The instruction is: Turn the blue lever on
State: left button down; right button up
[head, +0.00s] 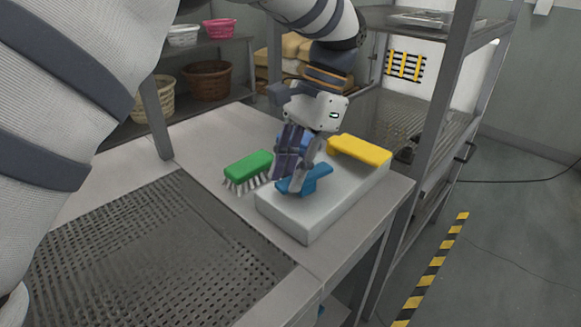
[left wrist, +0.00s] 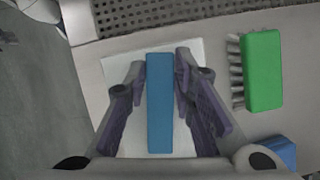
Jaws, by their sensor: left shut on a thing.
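The blue lever (head: 318,180) sits on top of a white box (head: 308,222) at the table's front right corner. In the left wrist view the blue lever (left wrist: 159,110) runs lengthwise between my fingers, above the white box (left wrist: 182,50). My left gripper (head: 293,180) reaches down from above and is shut on the blue lever; it also shows in the left wrist view (left wrist: 160,60). Its fingers hide part of the lever in the head view. A yellow lever (head: 360,150) lies on the same box, farther back. My right gripper is not in view.
A green brush (head: 248,165) lies left of the box, close to it; it also shows in the left wrist view (left wrist: 263,70). A perforated panel (head: 160,260) fills the table's left. A metal shelf rack (head: 445,110) stands right behind. Baskets (head: 207,79) sit on back shelves.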

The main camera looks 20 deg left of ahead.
pick_arm(q)
jog(key=shift+f, duration=0.1)
dwell(0.5)
jog(key=c, duration=1.4)
grip_release()
jog(key=shift+o, duration=0.2)
jog(key=v, duration=0.7)
jog(key=shift+w+d+r, duration=0.1)
jog(key=shift+r, duration=0.15)
